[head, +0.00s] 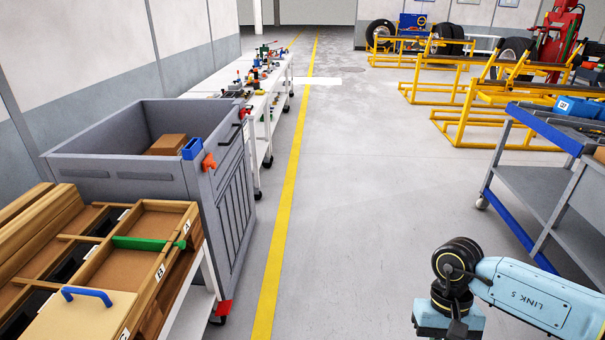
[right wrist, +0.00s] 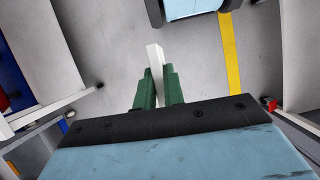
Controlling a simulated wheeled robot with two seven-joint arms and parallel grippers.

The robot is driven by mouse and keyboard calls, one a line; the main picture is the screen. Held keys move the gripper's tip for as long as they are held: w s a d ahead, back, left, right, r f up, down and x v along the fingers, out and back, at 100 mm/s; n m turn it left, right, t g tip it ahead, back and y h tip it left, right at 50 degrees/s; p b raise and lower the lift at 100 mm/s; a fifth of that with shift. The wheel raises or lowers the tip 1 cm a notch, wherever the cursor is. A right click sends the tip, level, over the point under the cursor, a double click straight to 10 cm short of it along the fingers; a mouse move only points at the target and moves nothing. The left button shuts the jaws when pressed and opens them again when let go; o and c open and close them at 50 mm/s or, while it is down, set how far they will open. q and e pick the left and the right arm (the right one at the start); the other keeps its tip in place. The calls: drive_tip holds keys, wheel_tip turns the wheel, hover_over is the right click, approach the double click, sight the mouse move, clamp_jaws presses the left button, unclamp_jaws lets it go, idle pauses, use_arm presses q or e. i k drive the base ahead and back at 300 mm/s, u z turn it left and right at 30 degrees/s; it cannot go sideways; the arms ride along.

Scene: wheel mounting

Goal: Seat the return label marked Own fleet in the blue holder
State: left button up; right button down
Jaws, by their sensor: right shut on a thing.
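My right gripper (right wrist: 159,92) has green fingers and is shut on a white strip-like piece, the return label (right wrist: 155,62), which sticks out beyond the fingertips. No marking on it can be read from here. In the head view my right arm is at the lower right, and its gripper is out of the picture. The blue holder (head: 192,148) is a small box on the near right rim of the grey bin at the left, far from my right arm. My left gripper is not in view.
The grey bin (head: 232,205) holds a brown box (head: 167,144). An orange piece (head: 208,161) is beside the holder. Wooden trays (head: 140,235) stand in front. A blue-edged cart (head: 530,170) is at the right. The floor between is clear, with a yellow line (head: 283,215).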

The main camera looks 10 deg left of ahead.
sight(111, 161)
drive_tip(key=i, duration=2.55)
drive_tip(key=u, duration=2)
